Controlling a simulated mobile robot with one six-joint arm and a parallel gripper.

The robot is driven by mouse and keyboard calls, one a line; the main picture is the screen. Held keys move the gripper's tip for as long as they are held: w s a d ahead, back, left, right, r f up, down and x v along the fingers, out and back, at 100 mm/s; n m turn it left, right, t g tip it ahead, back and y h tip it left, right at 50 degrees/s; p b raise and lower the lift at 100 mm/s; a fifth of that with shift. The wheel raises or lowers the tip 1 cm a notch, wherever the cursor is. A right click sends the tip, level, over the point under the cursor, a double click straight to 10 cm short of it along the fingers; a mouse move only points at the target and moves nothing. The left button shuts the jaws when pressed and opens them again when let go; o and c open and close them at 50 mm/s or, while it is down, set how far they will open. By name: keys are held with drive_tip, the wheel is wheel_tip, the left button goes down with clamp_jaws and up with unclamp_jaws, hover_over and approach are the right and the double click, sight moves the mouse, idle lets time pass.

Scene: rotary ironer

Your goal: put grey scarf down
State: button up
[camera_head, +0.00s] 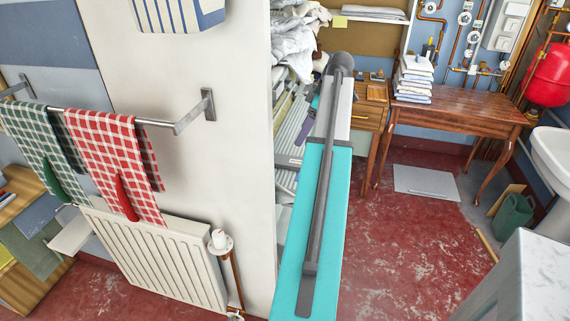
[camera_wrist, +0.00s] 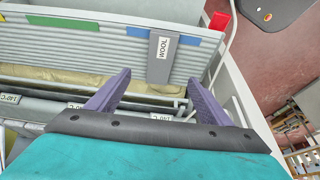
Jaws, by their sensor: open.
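My gripper (camera_wrist: 159,77) is open, with its two purple fingers apart and nothing between them in the wrist view. It is over the ironer (camera_wrist: 100,50), a pale machine with a ribbed grey panel. A grey slider marked WOOL (camera_wrist: 161,57) sits on the panel just beyond the fingertips. A yellowish cloth strip (camera_wrist: 60,80) runs below the panel. In the head view my arm hides much of the ironer. I cannot make out a grey scarf for certain in either view.
A white wall (camera_head: 215,70) with a towel rail and radiator (camera_head: 160,255) stands left of my arm. A heap of pale laundry (camera_head: 295,45) lies beyond. A wooden table (camera_head: 460,108) holds folded cloths (camera_head: 413,78). The red floor (camera_head: 400,250) is mostly clear right of my arm.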

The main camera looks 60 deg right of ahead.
drive_tip(key=p, duration=0.1)
approach(286, 160)
drive_tip(key=shift+x, duration=1.25)
drive_tip(key=shift+s+d, duration=0.15)
drive_tip(key=shift+d, duration=0.05)
drive_tip(key=shift+f, duration=0.1)
drive_tip(key=shift+a+p+x, duration=0.2)
drive_tip(key=shift+p+x, duration=0.75)
drive_tip(key=shift+x, duration=1.6)
drive_tip(key=c, duration=1.2)
drive_tip(key=shift+r+b, duration=1)
drive_tip(key=shift+r, duration=4.05)
